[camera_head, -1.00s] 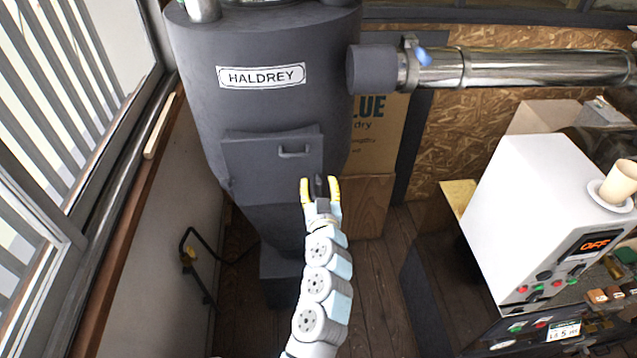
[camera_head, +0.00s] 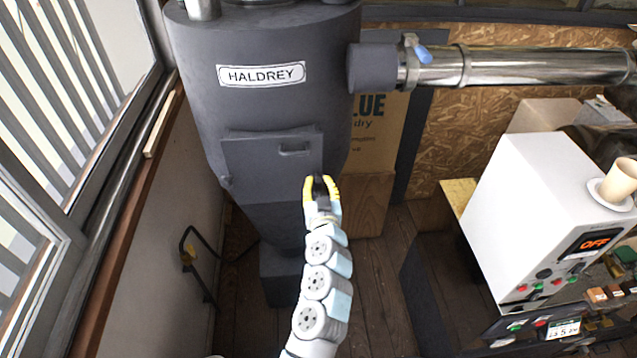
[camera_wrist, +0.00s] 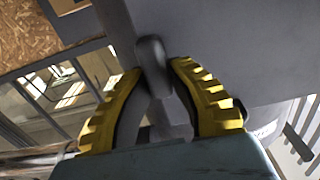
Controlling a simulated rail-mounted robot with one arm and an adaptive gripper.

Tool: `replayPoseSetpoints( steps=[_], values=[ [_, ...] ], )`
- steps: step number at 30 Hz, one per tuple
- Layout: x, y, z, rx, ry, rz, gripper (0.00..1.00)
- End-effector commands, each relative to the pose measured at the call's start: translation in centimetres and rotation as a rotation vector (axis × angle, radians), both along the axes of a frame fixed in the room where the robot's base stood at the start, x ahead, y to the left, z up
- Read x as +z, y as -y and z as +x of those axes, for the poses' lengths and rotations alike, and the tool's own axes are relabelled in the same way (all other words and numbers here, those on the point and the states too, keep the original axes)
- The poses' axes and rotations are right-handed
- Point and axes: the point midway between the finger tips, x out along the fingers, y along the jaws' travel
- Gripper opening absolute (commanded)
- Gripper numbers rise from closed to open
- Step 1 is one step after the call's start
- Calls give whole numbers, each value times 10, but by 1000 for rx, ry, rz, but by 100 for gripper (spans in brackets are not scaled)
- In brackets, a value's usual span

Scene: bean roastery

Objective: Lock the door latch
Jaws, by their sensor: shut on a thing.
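My gripper (camera_head: 321,183) is at the lower right edge of the closed door (camera_head: 268,170) on the dark grey drum. It is shut on the door latch (camera_wrist: 153,62), a dark grey lever that shows between the two yellow-padded fingers in the wrist view. In the head view the fingers hide most of the latch. The door has a small bar handle (camera_head: 295,149) near its top right, clear of my gripper. Whether the latch is engaged cannot be told.
A metal pipe (camera_head: 540,68) with a blue-handled clamp runs right from the drum. A white control box (camera_head: 540,215) showing OFF stands at the right, with a cup (camera_head: 619,180) on top. A window wall is at the left. The wooden floor between is mostly clear.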

Motion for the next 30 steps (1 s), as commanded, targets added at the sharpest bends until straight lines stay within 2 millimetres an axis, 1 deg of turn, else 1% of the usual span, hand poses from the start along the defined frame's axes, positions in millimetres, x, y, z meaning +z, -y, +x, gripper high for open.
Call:
replayPoseSetpoints(
  steps=[5,11,30],
  values=[
    [-2,1,0,0,-8,69,0],
    [-2,4,0,-1,-22,212,0],
    [-7,10,1,-1,-86,817,0]
  ],
)
